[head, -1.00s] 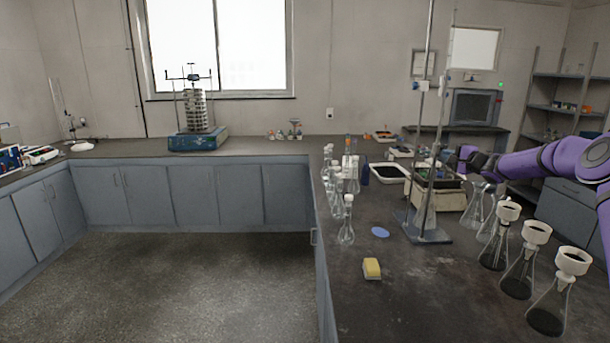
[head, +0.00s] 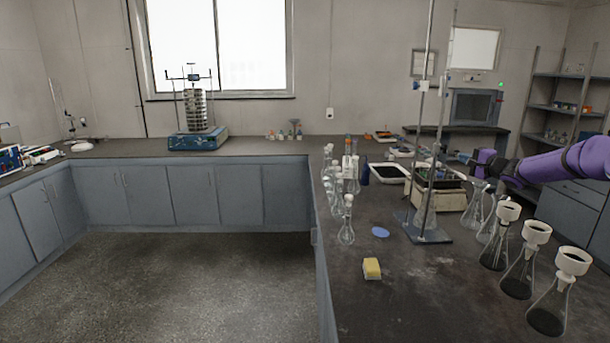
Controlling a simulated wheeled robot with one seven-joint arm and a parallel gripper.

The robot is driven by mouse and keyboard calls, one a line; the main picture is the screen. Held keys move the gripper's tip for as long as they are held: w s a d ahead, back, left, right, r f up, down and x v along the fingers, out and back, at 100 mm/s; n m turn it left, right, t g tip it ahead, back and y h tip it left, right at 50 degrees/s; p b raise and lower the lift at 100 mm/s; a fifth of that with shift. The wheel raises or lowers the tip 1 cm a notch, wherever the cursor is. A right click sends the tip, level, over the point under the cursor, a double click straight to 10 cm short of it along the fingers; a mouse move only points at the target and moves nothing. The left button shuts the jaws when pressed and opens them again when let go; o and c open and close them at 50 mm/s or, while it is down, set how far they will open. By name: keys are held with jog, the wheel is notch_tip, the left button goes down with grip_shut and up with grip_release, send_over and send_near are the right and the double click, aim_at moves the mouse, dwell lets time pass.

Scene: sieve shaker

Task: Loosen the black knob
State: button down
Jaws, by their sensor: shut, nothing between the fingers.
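The sieve shaker stands far off on the back counter below the window, with a blue base (head: 198,140) and a stack of round sieves (head: 195,108). A clamp bar with upright rods sits above the stack. A small dark knob (head: 193,77) shows at the middle of the bar, too small to see in detail. My gripper (head: 464,157) is at the right, above the side bench behind the stand rods, far from the shaker. It is shut and empty; its fingertips are small and hard to make out.
The right bench carries flasks with white funnels (head: 537,232), a rod stand (head: 428,234), bottles (head: 346,232), a yellow sponge (head: 372,268) and a blue disc (head: 380,232). Open floor (head: 190,285) lies before the back counter. The counter beside the shaker is mostly clear.

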aim_at(445, 149)
jog(key=shift+s+d, duration=0.1)
jog(key=shift+d, duration=0.05)
jog(key=shift+f, duration=0.1)
jog(key=w+a+r, duration=0.1)
jog(key=w+a, duration=0.3)
jog(key=shift+a+r, duration=0.2)
jog(key=shift+a, duration=0.05)
dwell(1.3)
dwell(0.4)
jog(key=shift+f, duration=0.45)
dwell(0.4)
dwell(0.5)
jog(key=shift+s+a, duration=0.15)
jog(key=shift+s, duration=0.15)
